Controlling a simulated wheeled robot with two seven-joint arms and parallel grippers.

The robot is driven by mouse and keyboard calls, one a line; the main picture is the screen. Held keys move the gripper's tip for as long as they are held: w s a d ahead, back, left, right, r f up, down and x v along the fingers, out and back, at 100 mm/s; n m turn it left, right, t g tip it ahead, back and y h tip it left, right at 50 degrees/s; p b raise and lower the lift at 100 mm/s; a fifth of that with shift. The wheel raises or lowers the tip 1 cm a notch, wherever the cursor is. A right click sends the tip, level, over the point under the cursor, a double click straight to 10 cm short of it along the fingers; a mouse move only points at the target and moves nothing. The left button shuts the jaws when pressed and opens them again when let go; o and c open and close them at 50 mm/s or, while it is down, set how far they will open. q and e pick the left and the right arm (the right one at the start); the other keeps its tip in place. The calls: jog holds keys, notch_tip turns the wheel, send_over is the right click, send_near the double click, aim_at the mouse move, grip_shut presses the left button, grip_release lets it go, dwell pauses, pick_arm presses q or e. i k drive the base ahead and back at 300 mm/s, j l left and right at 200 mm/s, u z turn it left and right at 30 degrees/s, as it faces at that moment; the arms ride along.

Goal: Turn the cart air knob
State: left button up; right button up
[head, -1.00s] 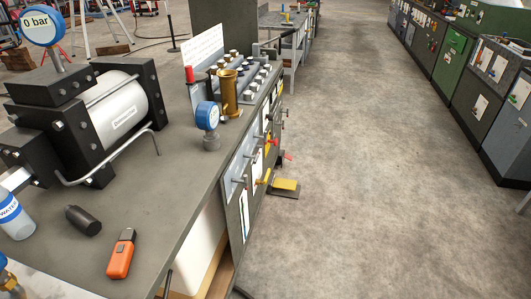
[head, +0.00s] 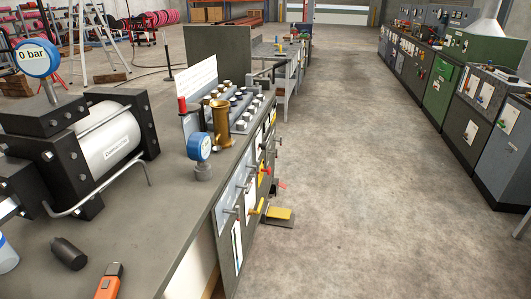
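The cart (head: 150,215) is a dark grey bench running along the left. Its right side carries a panel (head: 226,212) with several small handles and knobs. A yellow lever handle (head: 257,208) and a red knob (head: 266,170) stand out there. Grey handles sit beside them. The labels are too small to read, so I cannot tell which one is the air knob. Neither of my grippers is in view.
On the cart top are a large black-and-white cylinder unit (head: 105,145), a 0 bar gauge (head: 37,58), a blue gauge (head: 200,147), a brass cylinder (head: 221,122), a black plug (head: 68,252) and an orange device (head: 107,283). A yellow pedal (head: 278,213) sits low beside the cart. The aisle floor (head: 370,190) is clear.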

aim_at(263, 145)
jog(key=u, duration=0.25)
jog(key=i+l+u, duration=0.2)
jog(key=u, duration=0.15)
jog(key=i+l+u, duration=0.15)
jog(key=u, duration=0.2)
jog(key=i+l+u, duration=0.1)
jog(key=l+u, duration=0.25)
